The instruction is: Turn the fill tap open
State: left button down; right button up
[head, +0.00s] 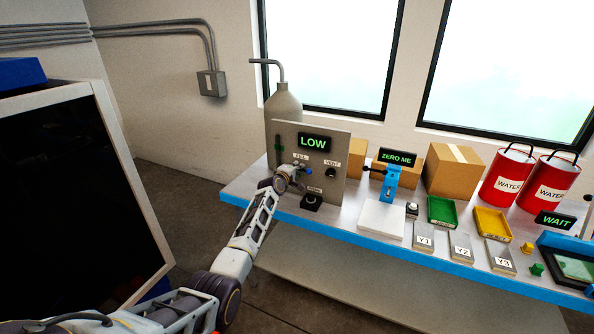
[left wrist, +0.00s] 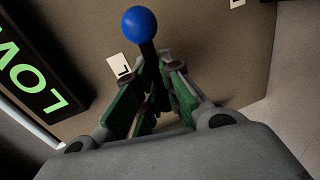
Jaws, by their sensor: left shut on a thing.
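The fill tap (head: 308,172) is a dark lever with a blue ball end on the upright grey-brown panel (head: 341,146), below the FILL label. My left gripper (head: 293,172) is at the panel, shut on this tap. In the left wrist view, the blue ball (left wrist: 143,23) sticks out beyond the green-padded fingers (left wrist: 152,98), with the dark stem running down between them. The tap's base is hidden by the fingers. The LOW display (head: 314,142) glows green above it. My right gripper is not in view.
The VENT knob (head: 331,173) is right of the tap, and a black knob (head: 311,202) sits below. A grey bottle (head: 284,103) stands behind the panel. A blue stand (head: 391,182), green tray (head: 442,211) and red water cans (head: 508,178) are farther right.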

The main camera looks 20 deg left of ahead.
pick_arm(q)
jog(key=shift+r+n, duration=0.1)
jog(key=shift+n, duration=0.2)
jog(key=c, duration=1.5)
grip_release()
jog(key=shift+c, duration=0.2)
jog(key=shift+s, duration=0.25)
jog(key=s+r, duration=0.2)
jog(key=s, duration=0.9)
jog(key=shift+a, duration=0.25)
jog(key=shift+s, duration=0.1)
